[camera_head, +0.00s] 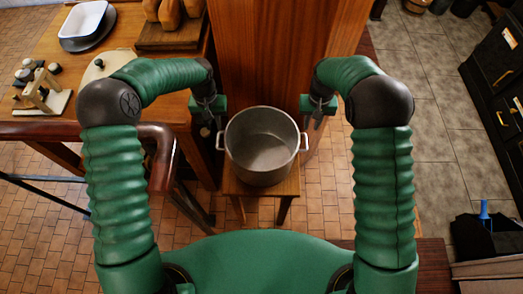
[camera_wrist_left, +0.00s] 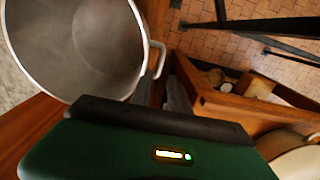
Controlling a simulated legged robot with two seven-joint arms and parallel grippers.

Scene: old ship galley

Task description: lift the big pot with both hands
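The big pot (camera_head: 262,150) is a round, empty grey metal pot standing upright on a small wooden stool (camera_head: 233,186). It has a loop handle on its left side (camera_head: 219,141) and another on its right side (camera_head: 305,142). My left gripper (camera_head: 212,127) is open just behind the left handle, apart from it as far as I can see. In the left wrist view the pot (camera_wrist_left: 80,45) and its handle (camera_wrist_left: 158,60) show just beyond the fingers. My right gripper (camera_head: 313,121) looks open, above and behind the right handle, holding nothing.
A wooden table (camera_head: 120,38) on the left holds a white dish (camera_head: 83,19), a board with bread (camera_head: 172,38) and a small wooden rack (camera_head: 42,97). A wooden panel (camera_head: 280,50) stands behind the pot. Dark drawers (camera_head: 497,80) are at the right. Tiled floor lies around the stool.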

